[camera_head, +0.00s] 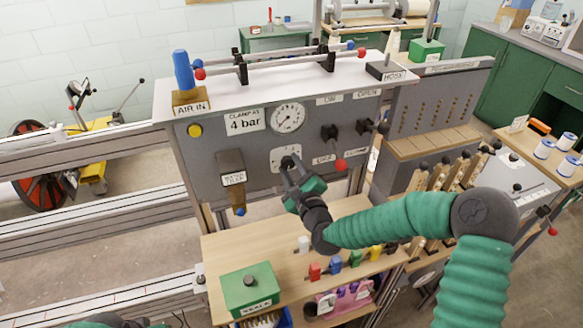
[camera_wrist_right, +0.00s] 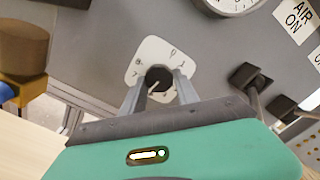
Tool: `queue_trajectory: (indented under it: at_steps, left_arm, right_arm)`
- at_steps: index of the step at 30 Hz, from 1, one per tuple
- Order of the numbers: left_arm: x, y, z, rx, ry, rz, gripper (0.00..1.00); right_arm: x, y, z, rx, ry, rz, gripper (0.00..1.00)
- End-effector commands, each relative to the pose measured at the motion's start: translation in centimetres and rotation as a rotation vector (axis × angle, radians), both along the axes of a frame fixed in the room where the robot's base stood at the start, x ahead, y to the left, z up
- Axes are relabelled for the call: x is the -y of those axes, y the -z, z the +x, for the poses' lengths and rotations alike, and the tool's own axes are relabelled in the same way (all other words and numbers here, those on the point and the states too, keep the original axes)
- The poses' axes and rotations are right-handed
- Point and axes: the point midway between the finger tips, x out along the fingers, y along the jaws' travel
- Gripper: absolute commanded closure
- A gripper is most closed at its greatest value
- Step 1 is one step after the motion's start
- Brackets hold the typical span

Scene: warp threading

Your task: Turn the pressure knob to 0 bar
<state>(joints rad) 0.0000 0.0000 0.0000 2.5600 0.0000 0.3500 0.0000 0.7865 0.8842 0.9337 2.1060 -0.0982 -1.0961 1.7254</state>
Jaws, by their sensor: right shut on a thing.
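The black pressure knob (camera_head: 287,161) sits on a white scale plate (camera_head: 276,155) on the grey panel, below the round gauge (camera_head: 288,118). In the right wrist view the knob (camera_wrist_right: 158,82) shows a light pointer line slanting to the lower left on its numbered plate (camera_wrist_right: 150,49); the numbers are too small to read surely. My right gripper (camera_head: 290,168) is shut on the knob, one finger at each side of it in the right wrist view (camera_wrist_right: 158,88). A green and dark part of my left arm or gripper (camera_head: 112,320) shows at the bottom edge; its jaws cannot be made out.
A sign (camera_head: 243,120) reads "4 bar". A brown holder (camera_head: 231,175) hangs left of the knob. A wooden shelf (camera_head: 235,243) below carries a green box (camera_head: 250,288) and coloured pegs.

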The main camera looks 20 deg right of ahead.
Motion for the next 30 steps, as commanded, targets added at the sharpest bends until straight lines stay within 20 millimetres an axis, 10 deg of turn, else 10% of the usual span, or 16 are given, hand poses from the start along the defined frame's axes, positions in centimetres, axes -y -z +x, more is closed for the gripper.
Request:
queue_trajectory:
  at_steps: [18,19,24,30]
  left_arm:
    - [0.00,-0.02,0.00,0.000,0.000,0.000,0.64]
    - [0.00,-0.02,0.01,0.000,0.000,0.000,0.64]
    - [0.00,-0.02,0.01,0.000,0.000,0.000,0.64]
    - [0.00,-0.01,0.00,0.000,0.000,0.000,0.64]
  right_arm:
    - [-0.20,-0.24,0.02,0.005,-0.004,-0.001,1.00]
    - [-0.21,-0.25,0.03,0.005,-0.004,-0.001,0.61]
    - [-0.14,-0.16,0.03,0.003,-0.003,0.000,0.42]
    - [-0.06,-0.08,0.03,0.001,-0.001,0.000,0.42]
